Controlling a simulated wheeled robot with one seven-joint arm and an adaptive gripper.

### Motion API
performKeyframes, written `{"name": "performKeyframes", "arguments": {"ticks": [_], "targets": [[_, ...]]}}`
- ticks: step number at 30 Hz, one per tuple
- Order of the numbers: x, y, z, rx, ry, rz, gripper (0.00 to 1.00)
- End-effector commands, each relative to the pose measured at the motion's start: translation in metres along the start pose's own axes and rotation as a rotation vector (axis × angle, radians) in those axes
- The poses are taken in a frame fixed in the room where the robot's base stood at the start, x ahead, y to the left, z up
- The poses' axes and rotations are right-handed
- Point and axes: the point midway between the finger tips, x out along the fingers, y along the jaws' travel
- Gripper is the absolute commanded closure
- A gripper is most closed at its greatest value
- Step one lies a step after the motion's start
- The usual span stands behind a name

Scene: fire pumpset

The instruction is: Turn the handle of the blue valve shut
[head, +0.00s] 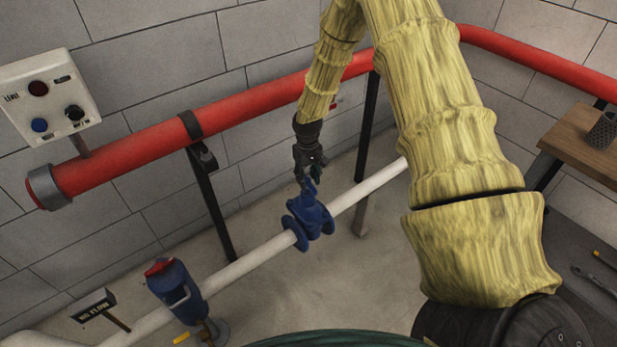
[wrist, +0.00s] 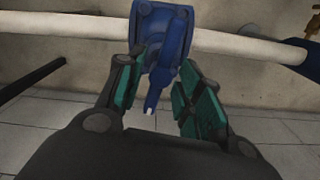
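The blue valve (head: 308,220) sits on the white pipe in the middle of the head view. Its blue handle (head: 310,188) stands up towards my gripper (head: 309,165). In the wrist view the valve body (wrist: 160,35) is at the top centre, and its handle (wrist: 158,85) with a pale tip points down between my gripper's two green-padded fingers (wrist: 157,88). The fingers are apart, one on each side of the handle. A gap shows on the left; whether the right finger touches the handle, I cannot tell. In the head view the fingertips are small and dark.
A white pipe (head: 245,263) runs low along the wall, with a red pipe (head: 240,110) on black posts above it. A second blue device with a red top (head: 175,292) stands at lower left. A control box (head: 48,97) is upper left, a wooden table (head: 580,138) right.

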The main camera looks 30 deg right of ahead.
Motion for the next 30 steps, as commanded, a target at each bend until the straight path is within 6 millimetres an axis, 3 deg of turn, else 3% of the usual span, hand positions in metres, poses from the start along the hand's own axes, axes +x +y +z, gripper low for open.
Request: {"name": "performKeyframes", "arguments": {"ticks": [8, 14, 30], "targets": [[0.0009, 0.0, 0.0, 0.0, 0.0, 0.0, 0.64], [0.0008, 0.0001, 0.0, 0.0, 0.0, 0.0, 1.0], [-0.0006, 0.0011, -0.0002, 0.106, 0.001, 0.002, 1.0]]}}
